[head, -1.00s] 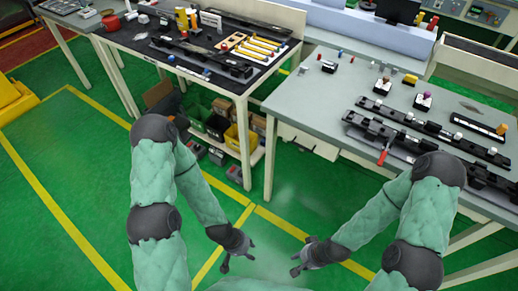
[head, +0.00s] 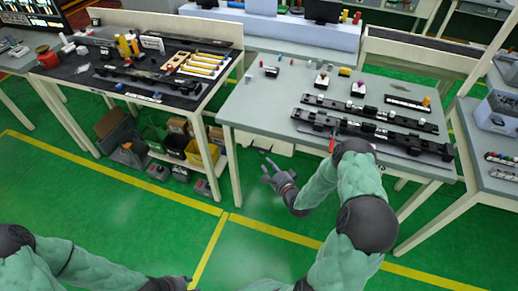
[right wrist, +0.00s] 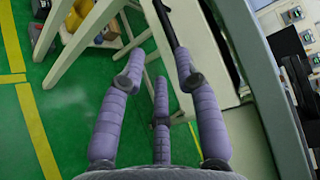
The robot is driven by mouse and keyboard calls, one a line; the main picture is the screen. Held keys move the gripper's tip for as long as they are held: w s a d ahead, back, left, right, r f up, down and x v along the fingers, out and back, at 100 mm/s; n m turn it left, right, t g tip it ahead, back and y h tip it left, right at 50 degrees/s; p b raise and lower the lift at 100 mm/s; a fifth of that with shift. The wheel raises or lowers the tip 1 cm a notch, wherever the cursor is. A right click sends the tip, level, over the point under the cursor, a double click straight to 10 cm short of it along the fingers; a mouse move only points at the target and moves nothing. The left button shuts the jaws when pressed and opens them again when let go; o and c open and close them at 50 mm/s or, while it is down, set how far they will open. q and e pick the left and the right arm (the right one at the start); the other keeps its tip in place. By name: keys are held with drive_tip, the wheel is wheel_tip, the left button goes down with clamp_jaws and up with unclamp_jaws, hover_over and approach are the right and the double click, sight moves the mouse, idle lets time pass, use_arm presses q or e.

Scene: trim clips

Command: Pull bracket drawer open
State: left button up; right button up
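A white drawer front (head: 262,142) shows under the front edge of the grey table (head: 262,110); I cannot tell from this angle whether it is fully shut. My right gripper (head: 266,170) is in front of and below it, apart from it in the head view, with its fingers spread and empty. In the right wrist view, the open fingers (right wrist: 160,75) point toward the table's underside, where a pale panel (right wrist: 208,55) and a dark bar lie beyond them. My left gripper (head: 180,284) is at the bottom edge of the head view, partly cut off.
Black trim rails (head: 370,115) and a red-handled tool (head: 332,142) lie on the grey table. A dark-topped bench (head: 130,75) stands to the left, with bins (head: 203,153) beneath. The green floor before the tables is clear. A table leg (head: 232,170) stands left of my right gripper.

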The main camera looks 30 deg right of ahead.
drive_tip(key=w+b, duration=0.1)
drive_tip(key=w, duration=0.6)
drive_tip(key=w+d+f+b, duration=0.1)
drive_tip(key=w, duration=0.2)
drive_tip(key=shift+w+d+f+b, duration=0.1)
drive_tip(key=shift+w+b, duration=0.2)
clamp_jaws()
